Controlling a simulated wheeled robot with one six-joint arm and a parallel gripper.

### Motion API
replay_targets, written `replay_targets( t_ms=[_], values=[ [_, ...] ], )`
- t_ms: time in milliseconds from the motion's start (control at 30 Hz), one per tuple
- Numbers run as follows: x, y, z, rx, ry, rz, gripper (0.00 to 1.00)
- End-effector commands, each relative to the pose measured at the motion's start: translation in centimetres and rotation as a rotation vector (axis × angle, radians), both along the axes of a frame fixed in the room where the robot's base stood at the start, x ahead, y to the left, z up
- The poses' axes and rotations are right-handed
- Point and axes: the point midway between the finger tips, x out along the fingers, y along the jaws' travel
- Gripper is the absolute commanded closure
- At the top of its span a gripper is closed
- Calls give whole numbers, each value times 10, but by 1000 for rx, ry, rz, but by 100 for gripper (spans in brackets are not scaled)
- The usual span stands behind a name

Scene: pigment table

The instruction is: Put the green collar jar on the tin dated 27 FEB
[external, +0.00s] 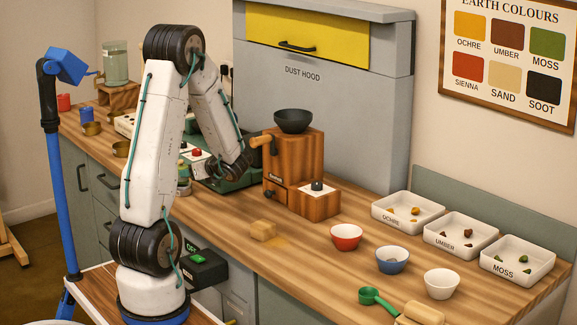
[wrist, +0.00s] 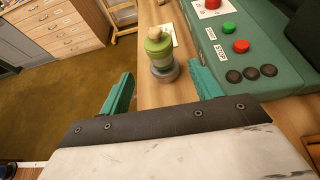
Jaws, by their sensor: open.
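A jar with a green collar (wrist: 158,46) stands upright near the table edge in the wrist view. It has a pale knob on top and a grey lower part. My gripper (wrist: 162,86) is open, with one teal finger on either side of the line to the jar; the jar is ahead of the fingertips, not gripped. In the external view the jar (external: 183,186) is mostly hidden behind my arm. Brass tins (external: 92,128) (external: 121,149) stand on the left of the counter; I can read no date on them.
A green panel (wrist: 245,50) with buttons and a STOP label lies right of the jar. A pale card (wrist: 171,34) lies behind it. The floor drops away left of the table edge. A wooden mill (external: 292,165), bowls and trays stand farther right.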

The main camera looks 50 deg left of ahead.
Motion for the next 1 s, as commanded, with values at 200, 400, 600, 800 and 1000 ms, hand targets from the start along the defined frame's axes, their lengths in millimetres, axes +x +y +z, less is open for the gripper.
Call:
replay_targets(
  t_ms=[200,400,600,800,1000],
  values=[
    [0,-1,1,0,-1,1,36],
    [-13,-20,25,-21,-121,98,36],
    [-61,-89,74,-149,-483,409,36],
    [-111,-181,93,-398,-808,754,36],
    [-151,-279,101,-722,-987,1077,36]
  ],
)
